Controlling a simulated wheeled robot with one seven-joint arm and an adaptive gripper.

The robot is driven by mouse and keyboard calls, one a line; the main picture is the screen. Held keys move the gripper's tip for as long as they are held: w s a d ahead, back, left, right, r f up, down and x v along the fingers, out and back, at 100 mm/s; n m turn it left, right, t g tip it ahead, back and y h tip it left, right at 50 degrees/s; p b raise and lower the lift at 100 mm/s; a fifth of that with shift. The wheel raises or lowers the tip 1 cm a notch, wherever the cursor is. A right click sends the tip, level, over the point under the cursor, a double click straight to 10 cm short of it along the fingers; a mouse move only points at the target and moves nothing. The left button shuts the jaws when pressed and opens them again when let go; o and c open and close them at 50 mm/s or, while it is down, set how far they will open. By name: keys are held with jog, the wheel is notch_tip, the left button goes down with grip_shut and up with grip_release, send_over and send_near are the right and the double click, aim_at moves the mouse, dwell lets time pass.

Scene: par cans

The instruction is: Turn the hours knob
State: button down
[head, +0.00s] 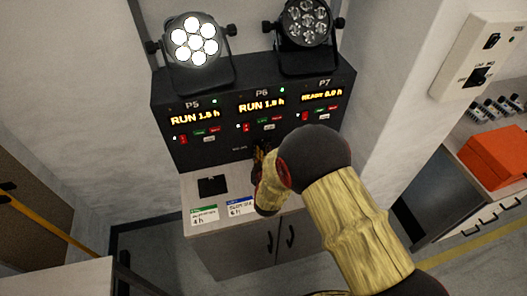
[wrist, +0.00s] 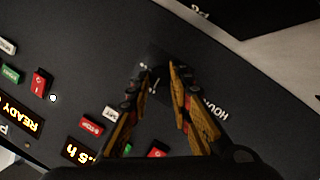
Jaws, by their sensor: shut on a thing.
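The black control panel (head: 186,155) has three stations. P5's display (head: 195,117) reads about "RUN 1.8 h", P6's display (head: 261,104) about "RUN 1.8 h", and P7's display (head: 322,96) "READY 0.0 h". My gripper (head: 262,148) is at the panel's lower front, below P6. In the wrist view my gripper (wrist: 164,70) has its fingertips closed around the dark hours knob (wrist: 157,80), beside the printed word HOURS. The knob is mostly hidden by the fingers, and its pointer angle cannot be read clearly.
A lit par can (head: 195,42) and an unlit one (head: 306,22) stand on top. Below are a cabinet ledge with a green "4 h" card (head: 204,216) and a blue "6 h" card (head: 240,206). A wall corner and an orange box (head: 492,157) are at right.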

dwell(0.3)
jog(key=c, duration=1.7)
grip_release()
jog(key=shift+o, duration=0.4)
jog(key=v, duration=1.2)
